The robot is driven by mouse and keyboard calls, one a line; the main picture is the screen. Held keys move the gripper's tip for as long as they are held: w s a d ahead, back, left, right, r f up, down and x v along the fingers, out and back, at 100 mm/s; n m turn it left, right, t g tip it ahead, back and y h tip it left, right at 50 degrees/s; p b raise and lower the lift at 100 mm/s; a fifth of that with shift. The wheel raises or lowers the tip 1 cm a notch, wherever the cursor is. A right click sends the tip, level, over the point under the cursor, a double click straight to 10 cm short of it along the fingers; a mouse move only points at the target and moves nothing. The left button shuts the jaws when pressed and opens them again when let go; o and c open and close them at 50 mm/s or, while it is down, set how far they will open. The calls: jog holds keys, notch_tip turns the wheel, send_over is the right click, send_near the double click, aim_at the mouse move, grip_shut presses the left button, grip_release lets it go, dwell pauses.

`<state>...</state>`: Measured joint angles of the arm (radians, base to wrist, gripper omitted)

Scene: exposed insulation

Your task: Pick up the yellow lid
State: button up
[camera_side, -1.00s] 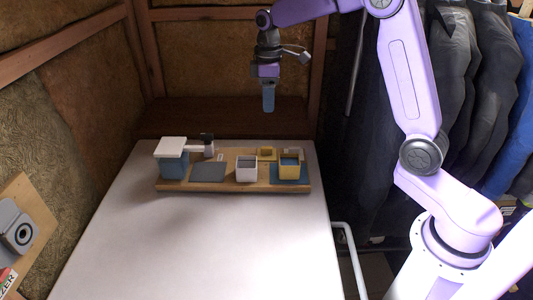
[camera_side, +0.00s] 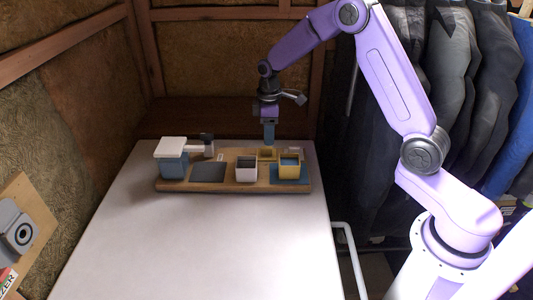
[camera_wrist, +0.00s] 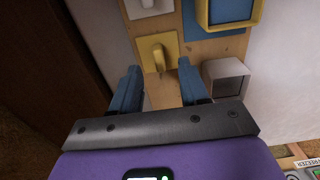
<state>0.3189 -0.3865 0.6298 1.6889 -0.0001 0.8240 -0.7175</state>
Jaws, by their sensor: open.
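The yellow lid (camera_side: 267,156) lies on the wooden board behind the two small boxes in the side view. In the wrist view the yellow lid (camera_wrist: 146,48) shows its upright handle, between and just beyond the fingertips. My gripper (camera_side: 269,144) points down above the lid in the side view. In the wrist view my gripper (camera_wrist: 160,65) is open, with its two blue fingers apart and nothing between them. The side view does not show the exact gap between fingers and lid.
A yellow box (camera_side: 290,171) stands on a blue mat, right of a white box (camera_side: 246,173). A white lid (camera_wrist: 148,9) lies beside the yellow one. A blue container with a white top (camera_side: 171,150) stands at the board's left end. The front of the table (camera_side: 200,245) is clear.

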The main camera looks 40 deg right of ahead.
aim_at(267, 151)
jog(key=shift+w+f, duration=0.2)
jog(key=shift+f, duration=2.5)
grip_shut()
